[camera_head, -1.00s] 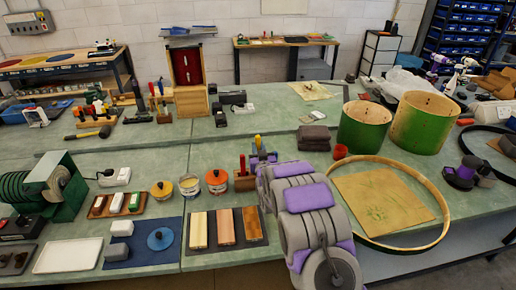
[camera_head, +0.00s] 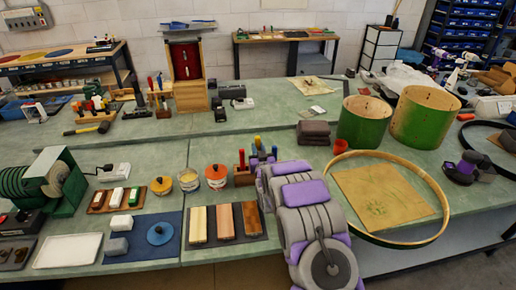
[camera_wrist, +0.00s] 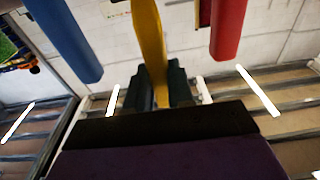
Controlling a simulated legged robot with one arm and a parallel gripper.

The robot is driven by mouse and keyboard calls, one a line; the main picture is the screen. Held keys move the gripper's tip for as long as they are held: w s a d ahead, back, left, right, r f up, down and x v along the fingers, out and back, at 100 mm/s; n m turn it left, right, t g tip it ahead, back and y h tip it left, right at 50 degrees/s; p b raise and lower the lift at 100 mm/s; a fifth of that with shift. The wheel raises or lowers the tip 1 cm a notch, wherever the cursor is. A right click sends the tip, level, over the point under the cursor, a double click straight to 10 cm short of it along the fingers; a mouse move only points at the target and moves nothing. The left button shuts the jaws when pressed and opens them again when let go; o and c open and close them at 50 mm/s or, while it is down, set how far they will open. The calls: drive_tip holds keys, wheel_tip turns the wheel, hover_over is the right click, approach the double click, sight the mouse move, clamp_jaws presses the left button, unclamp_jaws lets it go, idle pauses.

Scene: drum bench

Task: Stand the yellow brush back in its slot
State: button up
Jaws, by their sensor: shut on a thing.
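The yellow brush shows its handle (camera_head: 257,142) upright above my gripper (camera_head: 262,159) in the head view. In the wrist view the yellow handle (camera_wrist: 152,40) runs between the two dark fingers of my gripper (camera_wrist: 161,92), which is shut on it. A red handle (camera_head: 242,158) stands to its left in the head view, over a wooden block (camera_head: 243,178). A blue handle (camera_head: 275,150) stands close on its right. The wrist view shows the blue handle (camera_wrist: 65,38) on the left and the red handle (camera_wrist: 228,28) on the right. My arm hides the brush's lower end and its slot.
Wood samples lie on a dark mat (camera_head: 262,227) in front. Dark folded cloths (camera_head: 313,132) lie behind to the right. A large hoop (camera_head: 440,225) and green drums (camera_head: 364,122) occupy the right.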

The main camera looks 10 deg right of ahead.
drive_tip(key=shift+f+b, duration=0.35)
drive_tip(key=shift+f, duration=2.25)
drive_tip(key=o, duration=0.9)
drive_tip(key=shift+c, duration=0.2)
drive_tip(key=shift+s, duration=0.2)
drive_tip(key=s+r+g, duration=0.5)
drive_tip(key=s+g, duration=0.2)
drive_tip(key=s, duration=1.4)
drive_tip(key=s+r+g+p, duration=0.1)
drive_tip(key=s+r+g, duration=0.5)
drive_tip(key=s, duration=1.5)
drive_tip(key=s+r+g, duration=0.6)
drive_tip(key=s+g, duration=0.1)
drive_tip(key=s, duration=1.5)
drive_tip(key=shift+r+g, duration=0.2)
drive_tip(key=shift+g, duration=0.2)
drive_tip(key=shift+d, duration=0.1)
